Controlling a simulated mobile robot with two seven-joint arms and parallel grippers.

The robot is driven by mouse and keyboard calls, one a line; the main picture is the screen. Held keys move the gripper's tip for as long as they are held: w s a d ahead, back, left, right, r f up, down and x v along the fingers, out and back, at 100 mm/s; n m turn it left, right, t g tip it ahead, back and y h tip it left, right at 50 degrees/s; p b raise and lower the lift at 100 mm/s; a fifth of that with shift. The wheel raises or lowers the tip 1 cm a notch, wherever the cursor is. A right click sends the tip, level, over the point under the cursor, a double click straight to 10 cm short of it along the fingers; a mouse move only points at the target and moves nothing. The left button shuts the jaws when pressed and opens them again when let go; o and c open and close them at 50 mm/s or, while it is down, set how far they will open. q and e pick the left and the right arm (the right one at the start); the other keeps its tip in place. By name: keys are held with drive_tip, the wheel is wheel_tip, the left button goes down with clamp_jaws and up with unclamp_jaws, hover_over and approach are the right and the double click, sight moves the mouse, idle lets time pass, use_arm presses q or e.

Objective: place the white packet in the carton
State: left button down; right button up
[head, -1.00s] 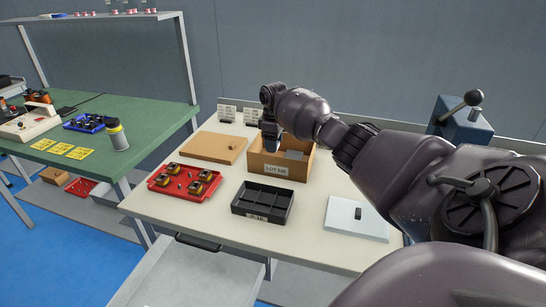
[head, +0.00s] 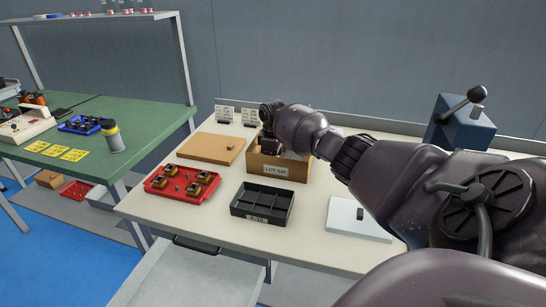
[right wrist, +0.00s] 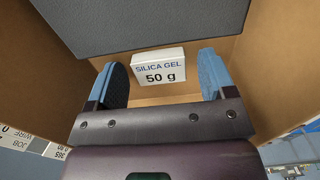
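The carton (head: 295,172) is an open brown box with a white lot label on its front, at the back of the cream bench. My right gripper (head: 268,146) reaches down into it from above, partly hidden by the arm and carton wall. In the right wrist view my right gripper (right wrist: 160,70) has its blue-padded fingers spread. The white packet (right wrist: 160,66), marked "SILICA GEL 50 g", is inside the carton between the fingertips, with a gap at each side. I cannot tell what it rests on. The packet is hidden in the head view. My left gripper is out of view.
A grey panel (right wrist: 140,22) fills part of the carton. Around it are a brown board (head: 212,148), a red tray of parts (head: 160,186), a black divided tray (head: 262,218) and a white plate (head: 345,228). A blue vise-like device (head: 460,130) stands behind my arm.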

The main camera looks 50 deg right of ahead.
drive_tip(key=shift+r, duration=0.1)
wheel_tip(320, 180, up, 6)
drive_tip(key=shift+p, duration=0.7)
wheel_tip(320, 180, up, 6)
drive_tip(key=p, duration=0.1)
drive_tip(key=shift+r, duration=0.1)
idle(0.3)
